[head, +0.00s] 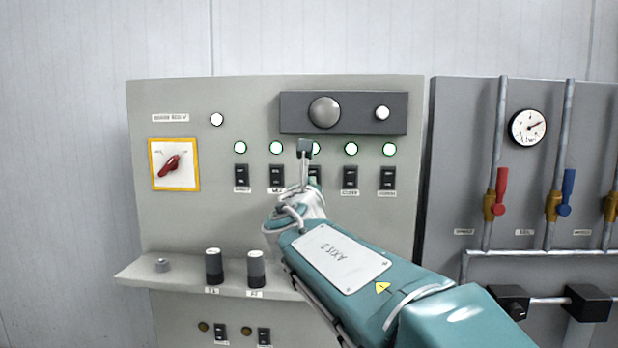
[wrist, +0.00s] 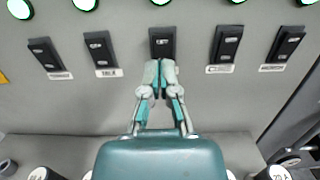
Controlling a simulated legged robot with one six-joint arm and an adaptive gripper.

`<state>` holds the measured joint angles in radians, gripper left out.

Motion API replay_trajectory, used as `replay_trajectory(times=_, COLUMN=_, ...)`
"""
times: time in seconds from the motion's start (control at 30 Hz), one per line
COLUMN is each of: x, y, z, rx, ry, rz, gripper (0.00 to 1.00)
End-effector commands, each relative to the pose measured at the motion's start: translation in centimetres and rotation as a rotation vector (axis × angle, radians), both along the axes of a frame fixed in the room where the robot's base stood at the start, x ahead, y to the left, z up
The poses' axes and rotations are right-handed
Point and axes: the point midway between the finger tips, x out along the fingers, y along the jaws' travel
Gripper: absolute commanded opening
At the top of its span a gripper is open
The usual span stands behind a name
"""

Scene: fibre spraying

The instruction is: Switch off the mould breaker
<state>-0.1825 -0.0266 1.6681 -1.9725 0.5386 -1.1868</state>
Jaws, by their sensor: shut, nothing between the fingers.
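A row of black rocker breakers is on the grey control panel (head: 350,235). The middle breaker (wrist: 162,42) is straight ahead of my gripper (wrist: 159,70), whose teal and grey fingers are together and empty. The fingertips overlap the lower end of the middle breaker in the wrist view; I cannot tell whether they touch it. Its label is hidden behind the fingers. The other labels are too small to read surely, so I cannot tell which breaker is the mould one. In the head view my arm covers most of the middle breaker (head: 315,172).
Green-rimmed lamps (head: 351,149) sit above the breakers. A red rotary switch (head: 172,165) on a yellow-edged plate is at left. A ledge with black knobs (head: 256,268) juts out below. Pipes with red (head: 502,190) and blue (head: 567,192) valve handles are at right.

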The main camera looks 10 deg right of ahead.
Motion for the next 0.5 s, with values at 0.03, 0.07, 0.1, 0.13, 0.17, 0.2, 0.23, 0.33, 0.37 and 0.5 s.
replay_trajectory(times=0.03, x=0.9, y=-0.3, z=0.0, rx=-0.001, ry=0.001, rz=-0.001, gripper=0.00)
replay_trajectory(times=0.07, x=1.4, y=-0.4, z=0.1, rx=-0.001, ry=0.001, rz=-0.001, gripper=0.00)
replay_trajectory(times=0.1, x=1.9, y=-0.6, z=0.2, rx=-0.001, ry=0.001, rz=-0.001, gripper=0.00)
replay_trajectory(times=0.13, x=2.2, y=-0.8, z=0.3, rx=0.001, ry=0.001, rz=-0.002, gripper=0.00)
replay_trajectory(times=0.17, x=2.5, y=-0.9, z=0.3, rx=0.000, ry=0.002, rz=-0.001, gripper=0.00)
replay_trajectory(times=0.2, x=2.9, y=-1.0, z=0.4, rx=0.000, ry=0.001, rz=-0.001, gripper=0.00)
replay_trajectory(times=0.23, x=3.1, y=-1.1, z=0.5, rx=0.000, ry=0.001, rz=0.000, gripper=0.00)
replay_trajectory(times=0.33, x=3.5, y=-1.2, z=0.5, rx=-0.001, ry=0.001, rz=0.000, gripper=0.00)
replay_trajectory(times=0.37, x=3.6, y=-1.2, z=0.5, rx=-0.001, ry=0.001, rz=0.001, gripper=0.00)
replay_trajectory(times=0.5, x=3.6, y=-1.2, z=0.5, rx=-0.001, ry=0.001, rz=0.001, gripper=0.00)
